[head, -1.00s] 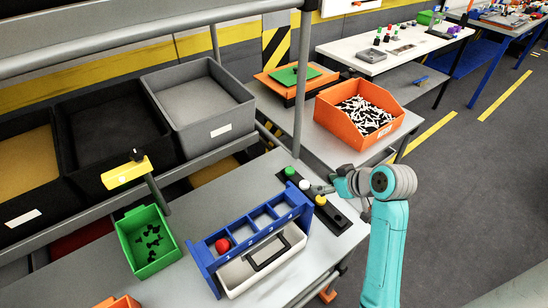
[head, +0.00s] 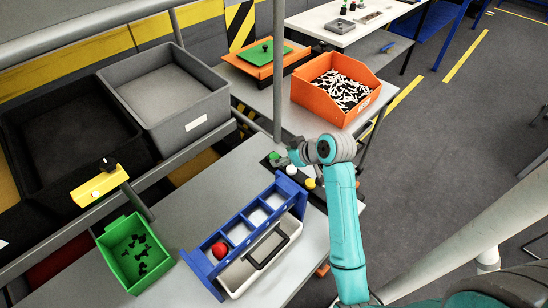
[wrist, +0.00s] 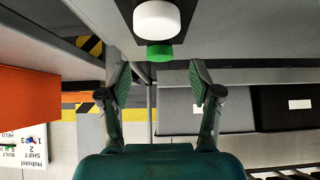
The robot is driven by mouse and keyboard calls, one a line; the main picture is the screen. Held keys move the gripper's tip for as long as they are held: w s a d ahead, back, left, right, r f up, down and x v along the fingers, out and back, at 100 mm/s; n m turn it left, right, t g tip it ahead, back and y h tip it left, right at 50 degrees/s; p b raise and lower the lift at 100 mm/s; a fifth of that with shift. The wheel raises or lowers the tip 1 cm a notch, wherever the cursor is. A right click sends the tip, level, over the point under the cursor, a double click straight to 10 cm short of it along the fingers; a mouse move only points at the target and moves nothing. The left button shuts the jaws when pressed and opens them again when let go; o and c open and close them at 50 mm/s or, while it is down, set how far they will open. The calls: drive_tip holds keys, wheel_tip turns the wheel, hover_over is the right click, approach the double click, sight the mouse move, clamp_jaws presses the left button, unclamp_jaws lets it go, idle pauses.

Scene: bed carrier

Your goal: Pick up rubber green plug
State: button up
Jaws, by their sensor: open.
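The rubber green plug (head: 275,156) stands at the far end of a dark strip on the grey worktop, beside the white plug (head: 291,169). My gripper (head: 283,159) is at that end of the strip, close to the green plug and partly covering it. In the wrist view, my gripper (wrist: 160,82) is open and empty, its fingers spread to either side. The green plug (wrist: 160,52) shows there just above the gap between the fingertips, partly hidden by the white plug (wrist: 157,20). I cannot tell whether a finger touches it.
A yellow plug (head: 309,183) is farther along the strip. A blue divided rack (head: 232,229) holding a red ball (head: 219,250) stands in front. A green bin (head: 127,243) is at left. An orange bin (head: 315,99) and an upright post (head: 278,80) stand behind my gripper.

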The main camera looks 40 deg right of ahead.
drive_tip(key=x, duration=0.4)
drive_tip(key=shift+f, duration=0.25)
drive_tip(key=c, duration=0.9)
